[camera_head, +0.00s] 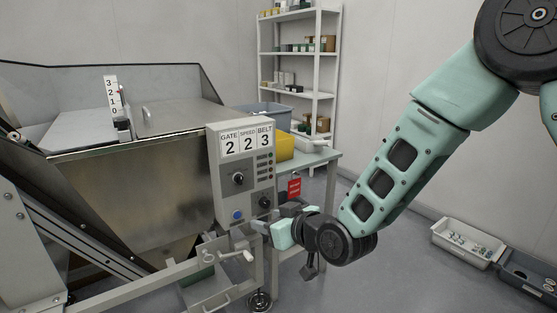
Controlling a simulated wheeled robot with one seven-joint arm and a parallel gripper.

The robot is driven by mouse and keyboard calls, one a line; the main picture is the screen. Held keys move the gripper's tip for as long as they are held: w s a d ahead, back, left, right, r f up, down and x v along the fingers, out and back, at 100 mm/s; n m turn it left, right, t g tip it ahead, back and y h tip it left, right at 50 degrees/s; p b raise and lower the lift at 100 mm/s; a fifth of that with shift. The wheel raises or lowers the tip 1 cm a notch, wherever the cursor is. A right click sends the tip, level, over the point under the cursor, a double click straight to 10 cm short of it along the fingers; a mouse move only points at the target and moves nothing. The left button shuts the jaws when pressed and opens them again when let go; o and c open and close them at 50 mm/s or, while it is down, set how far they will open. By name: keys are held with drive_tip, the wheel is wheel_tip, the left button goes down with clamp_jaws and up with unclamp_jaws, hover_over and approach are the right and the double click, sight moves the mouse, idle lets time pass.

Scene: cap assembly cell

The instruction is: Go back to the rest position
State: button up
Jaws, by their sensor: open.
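My gripper (262,228) is at the end of my green arm, low in the middle of the view. It is beside the lower right of the grey control panel (228,190), close to its lower knob (265,202). Its jaws are small here and partly hard to make out, but they are open and I see nothing held. I cannot tell whether they touch the panel. The panel carries a card reading GATE 2, SPEED 2, BELT 3, an upper knob (238,179) and a blue button (238,216).
A large metal hopper (140,190) fills the left. A crank handle (240,256) sticks out below the panel. Behind are a table (322,156) with a yellow bin (279,146) and a white shelf (317,95). Trays (468,258) lie on the floor at right. Open floor lies between.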

drive_tip(key=s+d+r+g+h, duration=0.1)
drive_tip(key=s+d+g+h, duration=0.3)
drive_tip(key=s, duration=0.6)
drive_tip(key=s+d+r+g+h, duration=0.1)
drive_tip(key=s+d+g, duration=0.2)
drive_tip(key=s+d, duration=0.5)
drive_tip(key=s+d+r+g+h, duration=0.1)
drive_tip(key=s+d+g+h, duration=0.2)
drive_tip(key=s, duration=0.9)
wheel_tip(320, 180, up, 17)
drive_tip(key=s+p, duration=0.1)
drive_tip(key=p, duration=1.6)
drive_tip(key=shift+d, duration=0.45)
